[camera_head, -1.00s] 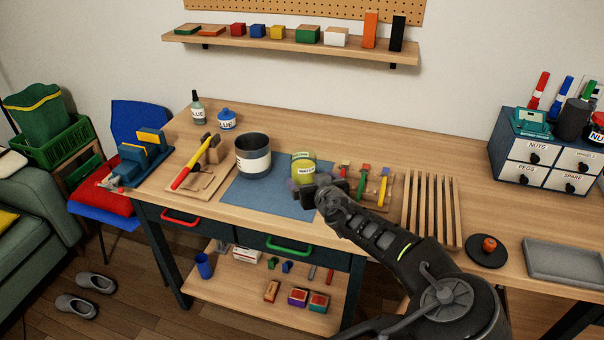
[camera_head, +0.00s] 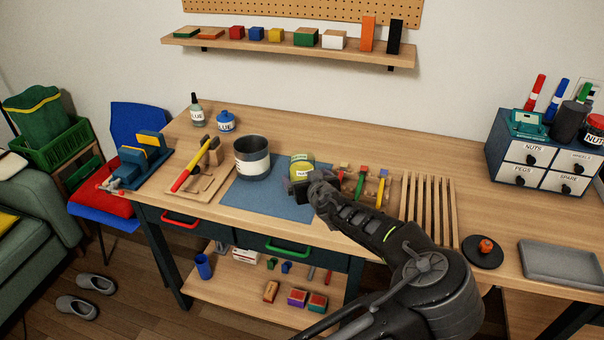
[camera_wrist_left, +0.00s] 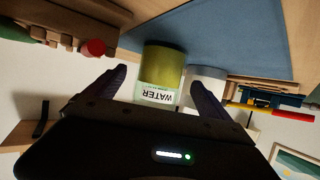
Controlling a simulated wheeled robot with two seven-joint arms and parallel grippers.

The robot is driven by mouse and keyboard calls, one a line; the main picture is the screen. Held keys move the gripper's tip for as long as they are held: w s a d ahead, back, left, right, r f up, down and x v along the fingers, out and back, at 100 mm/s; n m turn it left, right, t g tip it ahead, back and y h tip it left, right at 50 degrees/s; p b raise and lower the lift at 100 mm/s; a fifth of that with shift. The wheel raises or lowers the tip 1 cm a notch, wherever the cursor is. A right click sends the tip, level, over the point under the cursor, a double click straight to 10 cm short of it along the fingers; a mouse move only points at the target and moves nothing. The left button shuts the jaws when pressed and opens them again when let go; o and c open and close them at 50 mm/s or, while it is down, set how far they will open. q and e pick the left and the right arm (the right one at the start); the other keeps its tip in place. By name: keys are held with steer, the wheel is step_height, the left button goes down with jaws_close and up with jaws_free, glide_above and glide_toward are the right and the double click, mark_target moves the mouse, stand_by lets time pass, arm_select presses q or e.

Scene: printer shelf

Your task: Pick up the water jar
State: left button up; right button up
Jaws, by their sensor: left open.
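The water jar (camera_head: 301,162), yellow-green with a white label, stands on the right part of the blue mat (camera_head: 245,198). My left gripper (camera_head: 300,190) is in front of it and hides its lower part in the head view. In the left wrist view the jar (camera_wrist_left: 165,68) appears upside down, with its WATER label facing the camera. It lies between the two spread fingers of my left gripper (camera_wrist_left: 160,88). The fingers are open, and I cannot tell whether they touch the jar. My right gripper does not show.
A dark grey pot with a white band (camera_head: 252,165) stands left of the jar. A rack with coloured tools (camera_head: 362,180) and a slatted wooden rack (camera_head: 430,205) lie to the right.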

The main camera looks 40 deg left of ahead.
mark_target(306, 177)
arm_select(q)
steer(key=shift+x, duration=1.5)
steer(key=shift+r, duration=0.1)
steer(key=c, duration=2)
